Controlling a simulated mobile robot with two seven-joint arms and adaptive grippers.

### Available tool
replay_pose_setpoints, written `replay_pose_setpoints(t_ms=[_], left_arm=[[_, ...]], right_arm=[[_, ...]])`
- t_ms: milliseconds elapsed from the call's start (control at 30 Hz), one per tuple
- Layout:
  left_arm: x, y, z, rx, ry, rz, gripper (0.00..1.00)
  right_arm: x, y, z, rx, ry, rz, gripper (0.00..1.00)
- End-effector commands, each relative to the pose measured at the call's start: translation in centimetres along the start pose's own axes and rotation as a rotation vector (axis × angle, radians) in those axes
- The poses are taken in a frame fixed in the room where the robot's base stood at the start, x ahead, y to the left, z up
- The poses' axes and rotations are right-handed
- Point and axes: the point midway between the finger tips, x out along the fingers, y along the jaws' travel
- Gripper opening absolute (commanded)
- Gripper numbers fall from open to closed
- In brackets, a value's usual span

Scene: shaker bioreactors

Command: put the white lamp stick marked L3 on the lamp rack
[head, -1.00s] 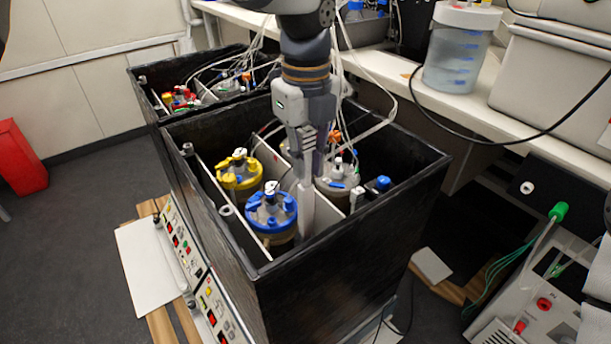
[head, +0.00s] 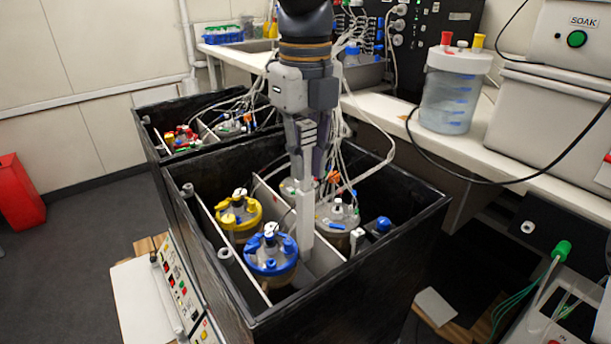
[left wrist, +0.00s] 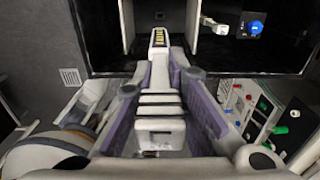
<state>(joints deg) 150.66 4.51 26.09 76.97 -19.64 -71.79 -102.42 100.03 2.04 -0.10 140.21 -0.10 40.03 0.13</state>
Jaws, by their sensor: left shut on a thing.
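My left gripper (head: 308,145) points down over the near black box and is shut on a white lamp stick (head: 306,215). The stick hangs upright between the blue-lidded vessel (head: 270,252) and a clear-lidded vessel (head: 337,215). Its lower end is inside the box's outline; I cannot tell whether it touches anything. In the left wrist view the stick (left wrist: 159,58) juts out from between the purple-grey fingers (left wrist: 160,105). The L3 marking is not readable. I cannot tell which part is the lamp rack. My right gripper is not in view.
The near black box (head: 350,285) has high walls and thin inner dividers. A second black box (head: 160,115) stands behind. A bench (head: 490,155) holds a clear tank (head: 455,90).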

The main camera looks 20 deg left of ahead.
Motion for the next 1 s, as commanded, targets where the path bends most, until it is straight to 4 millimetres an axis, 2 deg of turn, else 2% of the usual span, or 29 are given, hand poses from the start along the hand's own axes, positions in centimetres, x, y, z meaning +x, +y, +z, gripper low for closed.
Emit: replay_pose_setpoints(t_ms=[567, 1000], left_arm=[[-7.2, -0.1, 0.0, 0.000, 0.001, -0.002, 0.00], [-7.6, 0.0, 0.0, 0.000, 0.001, 0.000, 0.00]], right_arm=[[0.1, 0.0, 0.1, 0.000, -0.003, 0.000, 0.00], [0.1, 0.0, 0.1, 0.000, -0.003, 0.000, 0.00]])
